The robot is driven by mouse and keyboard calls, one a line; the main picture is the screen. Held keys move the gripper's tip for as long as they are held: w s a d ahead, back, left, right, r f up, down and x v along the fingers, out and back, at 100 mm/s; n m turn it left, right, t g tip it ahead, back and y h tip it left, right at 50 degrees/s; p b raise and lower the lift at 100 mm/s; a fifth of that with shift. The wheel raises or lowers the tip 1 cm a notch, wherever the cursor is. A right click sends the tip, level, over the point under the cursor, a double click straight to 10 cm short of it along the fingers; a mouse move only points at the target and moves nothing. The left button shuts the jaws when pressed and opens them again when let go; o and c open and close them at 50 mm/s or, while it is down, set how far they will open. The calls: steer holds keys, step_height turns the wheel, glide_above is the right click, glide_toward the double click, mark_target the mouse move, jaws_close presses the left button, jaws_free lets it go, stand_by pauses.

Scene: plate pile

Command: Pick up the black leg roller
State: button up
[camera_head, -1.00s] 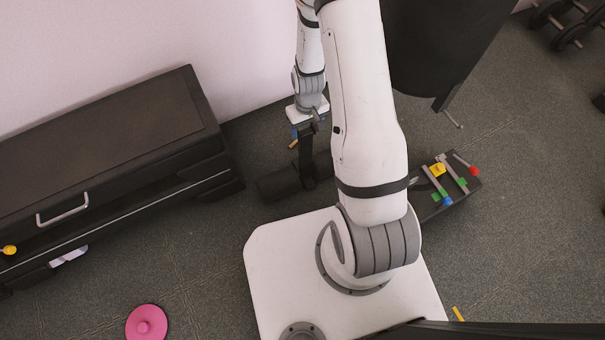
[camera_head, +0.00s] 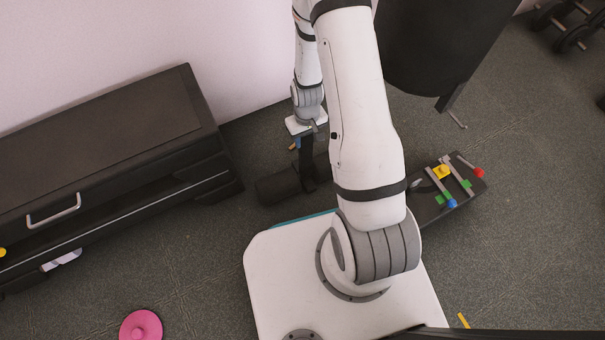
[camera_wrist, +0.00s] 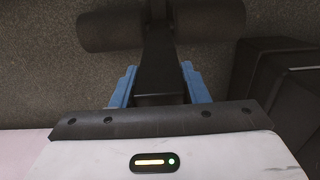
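The black leg roller (camera_head: 278,188) lies on the floor beside the dark cabinet, a thick dark cylinder with a flat black post standing from its middle. Part of its right side is hidden behind my arm. My gripper (camera_head: 305,141) is above the roller at the post's upper end. In the wrist view, the roller (camera_wrist: 108,31) crosses the top, and the post runs down between the blue fingers of my gripper (camera_wrist: 159,86). The fingers stand open, one on each side of the post, with little room; contact is not clear.
The dark cabinet (camera_head: 100,120) with a handle stands left by the wall. A black board with coloured pieces (camera_head: 465,192) lies right of my base. A dark bin-like body (camera_head: 440,50) stands behind my arm. A pink disc (camera_head: 140,326) lies on open floor.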

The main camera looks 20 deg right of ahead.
jaws_close()
stand_by(0.4)
steer(key=shift+w+r, duration=0.1)
